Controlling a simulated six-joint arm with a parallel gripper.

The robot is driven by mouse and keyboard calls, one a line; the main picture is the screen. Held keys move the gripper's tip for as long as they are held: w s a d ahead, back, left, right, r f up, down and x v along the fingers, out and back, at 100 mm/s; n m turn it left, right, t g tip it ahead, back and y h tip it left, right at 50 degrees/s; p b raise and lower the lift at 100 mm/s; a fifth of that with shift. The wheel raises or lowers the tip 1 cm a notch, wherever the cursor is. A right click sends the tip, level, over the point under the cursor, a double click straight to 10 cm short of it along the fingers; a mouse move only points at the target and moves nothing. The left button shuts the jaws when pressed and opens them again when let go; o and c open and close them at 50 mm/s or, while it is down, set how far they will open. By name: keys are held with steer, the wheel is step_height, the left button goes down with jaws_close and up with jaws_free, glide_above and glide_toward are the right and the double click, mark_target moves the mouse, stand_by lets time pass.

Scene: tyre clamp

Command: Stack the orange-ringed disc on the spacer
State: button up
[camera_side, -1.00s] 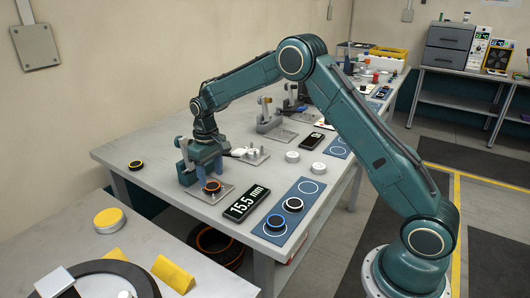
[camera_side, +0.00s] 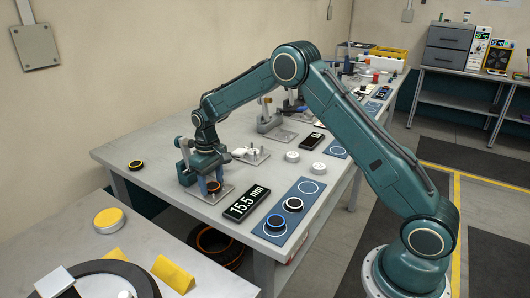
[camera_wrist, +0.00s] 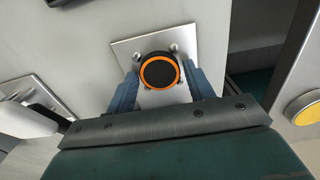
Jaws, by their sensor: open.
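The orange-ringed disc (camera_wrist: 159,71) is black and lies on a square metal plate (camera_wrist: 121,49) with small studs. In the side view the disc (camera_side: 214,187) shows low beneath my gripper (camera_side: 211,182). In the wrist view my gripper (camera_wrist: 160,78) has its two blue fingers on either side of the disc, open; I cannot tell whether either touches it. I cannot tell which piece is the spacer. Two pale round pieces, a nearer one (camera_side: 317,168) and a farther one (camera_side: 292,156), lie on the table to the right.
A blue mat (camera_side: 303,216) bears a blue-ringed disc (camera_side: 275,223) and a white-ringed disc (camera_side: 293,205). A display reading 15.5 mm (camera_side: 246,202) lies beside it. A yellow-ringed black disc (camera_side: 135,165) sits at the left edge. Toggle clamps (camera_side: 270,125) stand farther back.

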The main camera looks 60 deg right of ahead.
mark_target(212, 186)
steer(key=c, duration=0.7)
steer(key=shift+r, duration=3)
